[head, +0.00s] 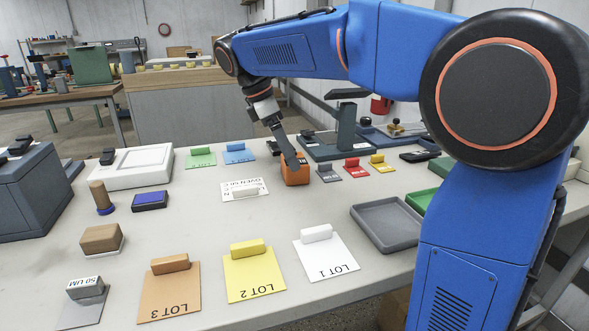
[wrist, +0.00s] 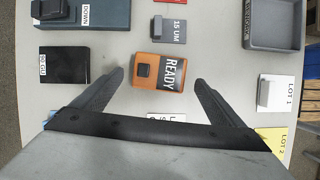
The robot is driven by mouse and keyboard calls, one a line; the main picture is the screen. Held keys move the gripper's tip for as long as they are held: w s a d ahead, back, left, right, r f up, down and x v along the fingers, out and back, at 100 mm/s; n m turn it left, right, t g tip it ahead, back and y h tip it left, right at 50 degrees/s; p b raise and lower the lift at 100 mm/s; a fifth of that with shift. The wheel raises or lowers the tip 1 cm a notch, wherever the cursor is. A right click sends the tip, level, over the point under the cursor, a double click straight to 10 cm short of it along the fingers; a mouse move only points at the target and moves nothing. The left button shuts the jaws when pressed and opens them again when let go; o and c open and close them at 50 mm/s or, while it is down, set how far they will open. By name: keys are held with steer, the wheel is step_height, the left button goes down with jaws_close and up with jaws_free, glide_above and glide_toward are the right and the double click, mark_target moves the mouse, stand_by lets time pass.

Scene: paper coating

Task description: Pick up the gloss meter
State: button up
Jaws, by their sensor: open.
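The gloss meter looks to be the orange box (head: 296,175) near the middle of the table. In the wrist view the orange box (wrist: 146,74) shows a dark label reading READY and a small black square on top. My gripper (head: 288,157) is above and close to it in the head view and partly covers it. In the wrist view my gripper (wrist: 160,78) is open, with one finger to each side of the orange box. Clear space shows between each finger and the box. The fingers hold nothing.
A black 90 GU tile (wrist: 64,65) and a grey 15 UM piece (wrist: 169,29) lie near the box. A white card (head: 245,190) lies in front-left of it. A grey tray (head: 388,222) is at right. LOT cards (head: 254,275) line the front.

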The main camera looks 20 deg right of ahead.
steer(key=shift+x, duration=2.75)
steer(key=shift+r, duration=0.1)
steer(key=c, duration=1.4)
